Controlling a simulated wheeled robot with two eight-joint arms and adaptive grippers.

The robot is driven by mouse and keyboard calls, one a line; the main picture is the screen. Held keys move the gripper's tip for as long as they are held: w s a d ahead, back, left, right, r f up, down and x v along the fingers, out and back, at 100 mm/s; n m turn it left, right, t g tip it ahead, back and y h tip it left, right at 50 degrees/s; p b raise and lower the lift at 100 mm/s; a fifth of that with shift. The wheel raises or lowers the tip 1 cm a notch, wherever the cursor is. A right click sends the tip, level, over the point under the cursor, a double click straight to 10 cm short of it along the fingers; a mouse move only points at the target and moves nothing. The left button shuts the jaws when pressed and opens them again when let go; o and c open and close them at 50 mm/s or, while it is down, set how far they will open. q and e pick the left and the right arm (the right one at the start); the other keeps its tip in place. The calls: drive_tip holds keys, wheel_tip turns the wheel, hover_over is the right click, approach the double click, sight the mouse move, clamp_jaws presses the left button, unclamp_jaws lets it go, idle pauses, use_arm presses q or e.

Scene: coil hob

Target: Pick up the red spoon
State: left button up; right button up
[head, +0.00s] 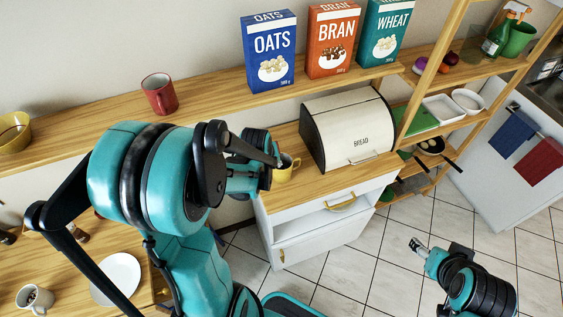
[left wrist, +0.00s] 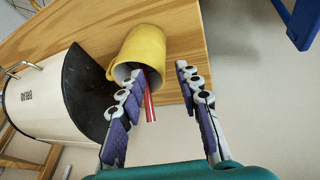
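A yellow mug (left wrist: 145,48) stands on the wooden counter, its mouth toward my left wrist camera. It also shows in the head view (head: 287,170), partly behind my left gripper. A thin red handle, apparently the red spoon (left wrist: 150,103), sticks out of the mug; its other end is hidden inside. I cannot make out the spoon in the head view. My left gripper (left wrist: 158,75) is open, its two fingers apart. The red handle shows between them, nearer the left finger; contact cannot be told. My right gripper (head: 417,247) hangs over the floor, away from the mug.
A cream bread box (head: 346,128) stands right beside the mug. A shelf (head: 215,93) above carries a red mug (head: 160,93) and cereal boxes (head: 268,50). A table at lower left holds a white plate (head: 117,276) and a mug (head: 35,299). Tiled floor at right is clear.

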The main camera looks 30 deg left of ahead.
use_arm(q)
drive_tip(key=w, duration=0.2)
drive_tip(key=w+a, duration=0.1)
drive_tip(key=w, duration=0.2)
drive_tip(key=w+a+f, duration=0.1)
drive_tip(key=w, duration=0.2)
drive_tip(key=shift+b, duration=0.3)
clamp_jaws()
